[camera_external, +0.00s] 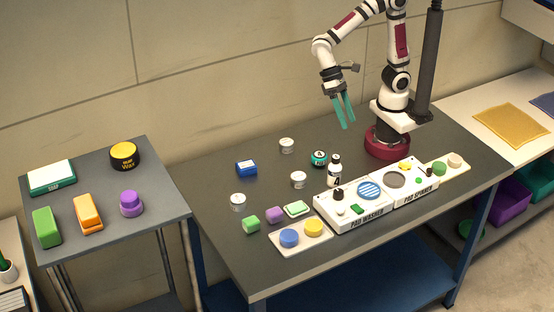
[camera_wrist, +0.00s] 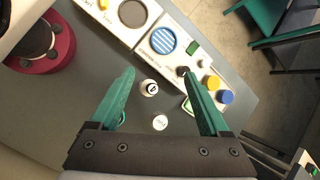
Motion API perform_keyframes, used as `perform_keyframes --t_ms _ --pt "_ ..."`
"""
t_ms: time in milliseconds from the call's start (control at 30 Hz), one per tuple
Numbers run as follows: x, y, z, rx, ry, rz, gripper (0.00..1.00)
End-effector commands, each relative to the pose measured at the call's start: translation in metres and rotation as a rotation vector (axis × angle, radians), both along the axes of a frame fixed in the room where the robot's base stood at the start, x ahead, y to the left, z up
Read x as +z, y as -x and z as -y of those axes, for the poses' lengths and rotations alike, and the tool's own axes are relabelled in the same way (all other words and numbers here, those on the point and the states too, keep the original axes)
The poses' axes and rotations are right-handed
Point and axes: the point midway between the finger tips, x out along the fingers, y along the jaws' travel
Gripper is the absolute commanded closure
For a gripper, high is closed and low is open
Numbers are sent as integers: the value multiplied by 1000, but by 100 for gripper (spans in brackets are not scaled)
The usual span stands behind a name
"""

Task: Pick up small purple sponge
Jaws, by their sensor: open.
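The small purple sponge (camera_external: 275,214) is a little block on the front part of the dark table in the external view. It lies between a small green block (camera_external: 251,224) and a pale-green sponge-like pad (camera_external: 297,208). My gripper (camera_external: 348,124) is high above the back of the table, well up and to the right of the sponge, with teal fingers pointing down. In the wrist view my gripper (camera_wrist: 158,72) is open and empty, its fingers wide apart. I cannot make out the purple sponge in the wrist view; the right finger covers part of the table there.
The pad washer (camera_external: 352,217) and pad spinner (camera_external: 415,193) stand right of the sponge. A tray (camera_external: 314,242) with blue and yellow pads lies in front. Several tins, a bottle (camera_external: 334,172) and a blue box (camera_external: 246,168) stand behind. A side table (camera_external: 98,233) is at left.

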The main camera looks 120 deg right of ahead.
Motion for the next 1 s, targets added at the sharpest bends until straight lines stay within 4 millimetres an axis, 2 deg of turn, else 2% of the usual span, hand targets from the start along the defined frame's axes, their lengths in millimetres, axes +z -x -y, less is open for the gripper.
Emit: perform_keyframes --t_ms 33,100,200,300,400,500,567,800,1000 --pt "-14 -39 3 -114 -88 -65 20" --pt "-38 -95 12 -286 -226 -137 20" --pt "-84 -160 35 -518 -404 -222 20" --pt "-129 -201 61 -699 -539 -274 20" --pt "-159 -221 78 -810 -623 -302 20" --pt "-173 -229 82 -852 -656 -313 20" --pt "-178 -233 73 -855 -658 -314 20" --pt "-203 -256 14 -851 -656 -314 20" --pt "-214 -266 -10 -852 -654 -313 20"
